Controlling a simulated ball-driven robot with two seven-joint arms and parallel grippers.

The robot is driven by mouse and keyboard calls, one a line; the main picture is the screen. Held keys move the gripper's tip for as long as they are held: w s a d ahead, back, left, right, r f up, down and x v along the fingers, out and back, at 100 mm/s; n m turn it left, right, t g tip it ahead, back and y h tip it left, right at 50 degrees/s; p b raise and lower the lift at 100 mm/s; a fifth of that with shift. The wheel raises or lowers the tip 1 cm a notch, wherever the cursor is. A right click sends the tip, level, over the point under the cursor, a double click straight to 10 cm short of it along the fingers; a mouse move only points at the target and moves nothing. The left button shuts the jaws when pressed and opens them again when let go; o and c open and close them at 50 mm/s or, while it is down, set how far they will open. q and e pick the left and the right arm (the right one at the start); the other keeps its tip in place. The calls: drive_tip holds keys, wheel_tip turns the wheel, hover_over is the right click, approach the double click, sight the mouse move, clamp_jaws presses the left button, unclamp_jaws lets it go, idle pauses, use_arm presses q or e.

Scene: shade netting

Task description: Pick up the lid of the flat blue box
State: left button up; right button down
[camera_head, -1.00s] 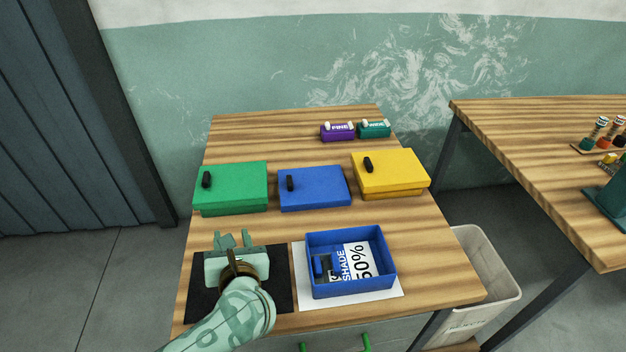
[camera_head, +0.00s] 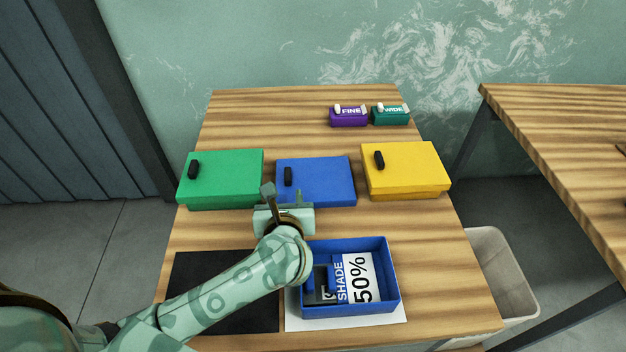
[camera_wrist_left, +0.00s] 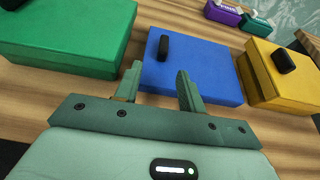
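A flat blue lid (camera_head: 322,183) with an upright black handle (camera_head: 288,176) near its left side lies in the middle of the table, between a green and a yellow box. I cannot tell whether anything is under it. An open blue box (camera_head: 391,272) stands nearer, holding a "SHADE 50%" label and a dark item. My left gripper (camera_head: 283,196) is open and empty at the lid's near left edge. In the left wrist view its fingers (camera_wrist_left: 158,80) point at the blue lid (camera_wrist_left: 205,75), with the handle (camera_wrist_left: 164,47) beyond and between them. My right gripper is not in view.
A green box (camera_head: 225,180) and a yellow box (camera_head: 410,168), each with a black handle, flank the lid closely. Small purple "FINE" (camera_head: 349,119) and teal "WIDE" (camera_head: 391,118) blocks stand behind. A black mat (camera_head: 215,285) lies at the front left, a bin (camera_head: 500,260) at the right.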

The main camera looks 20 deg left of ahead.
sight(288, 182)
use_arm(q)
drive_tip(key=shift+x, duration=0.8)
drive_tip(key=x, duration=0.2)
drive_tip(key=b+x, duration=0.1)
drive_tip(key=x, duration=0.2)
drive_tip(key=shift+w+d+r, duration=0.1)
drive_tip(key=shift+w+r, duration=0.05)
drive_tip(key=shift+r, duration=0.05)
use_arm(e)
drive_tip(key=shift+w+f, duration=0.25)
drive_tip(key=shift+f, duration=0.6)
use_arm(q)
clamp_jaws()
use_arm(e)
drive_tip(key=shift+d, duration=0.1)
